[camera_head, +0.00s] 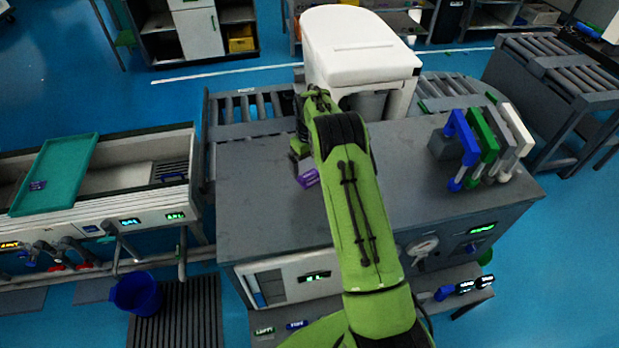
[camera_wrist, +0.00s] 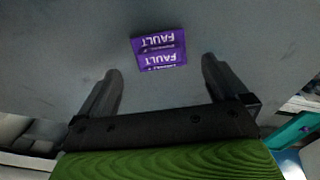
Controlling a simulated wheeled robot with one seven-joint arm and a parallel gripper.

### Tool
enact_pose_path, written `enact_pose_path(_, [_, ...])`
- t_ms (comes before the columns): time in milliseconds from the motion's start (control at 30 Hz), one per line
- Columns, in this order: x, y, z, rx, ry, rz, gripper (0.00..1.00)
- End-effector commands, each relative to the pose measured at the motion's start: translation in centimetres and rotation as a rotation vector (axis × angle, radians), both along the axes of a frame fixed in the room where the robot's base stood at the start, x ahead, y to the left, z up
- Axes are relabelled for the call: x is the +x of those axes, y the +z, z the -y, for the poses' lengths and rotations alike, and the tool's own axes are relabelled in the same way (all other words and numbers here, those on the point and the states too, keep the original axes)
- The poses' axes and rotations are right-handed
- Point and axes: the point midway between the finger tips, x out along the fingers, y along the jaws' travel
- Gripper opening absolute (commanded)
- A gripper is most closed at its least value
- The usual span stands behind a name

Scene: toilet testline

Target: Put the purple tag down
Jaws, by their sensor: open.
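The purple tag (camera_head: 308,178) lies on the grey bench top (camera_head: 260,215), near the foot of the white toilet. My gripper (camera_head: 297,160) is over the bench beside the tag in the head view. In the wrist view my gripper (camera_wrist: 162,78) has its two dark fingers wide apart, with nothing between them. The tag shows beyond the fingertips, apart from both fingers. The green arm partly hides the bench behind it.
A white toilet (camera_head: 360,55) stands at the bench's back edge. Blue, green and white handled tools (camera_head: 485,140) stand in a rack at the bench's right. A teal tray (camera_head: 55,172) with a small dark purple item rests on the left trough. The bench's left part is clear.

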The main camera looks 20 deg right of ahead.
Motion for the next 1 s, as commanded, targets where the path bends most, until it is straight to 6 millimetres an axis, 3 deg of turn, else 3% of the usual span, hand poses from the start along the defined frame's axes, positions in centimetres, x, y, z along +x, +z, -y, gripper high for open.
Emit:
enact_pose_path(200, [-0.1,-3.9,0.0,0.0,0.0,-0.004,1.0])
enact_pose_path(467, [-0.1,-4.2,0.0,0.0,0.0,-0.001,0.98])
enact_pose_path(800, [-0.1,-4.2,0.0,0.001,0.0,-0.002,0.46])
enact_pose_path(1000, [-0.1,-4.1,0.0,0.0,0.0,-0.001,0.44])
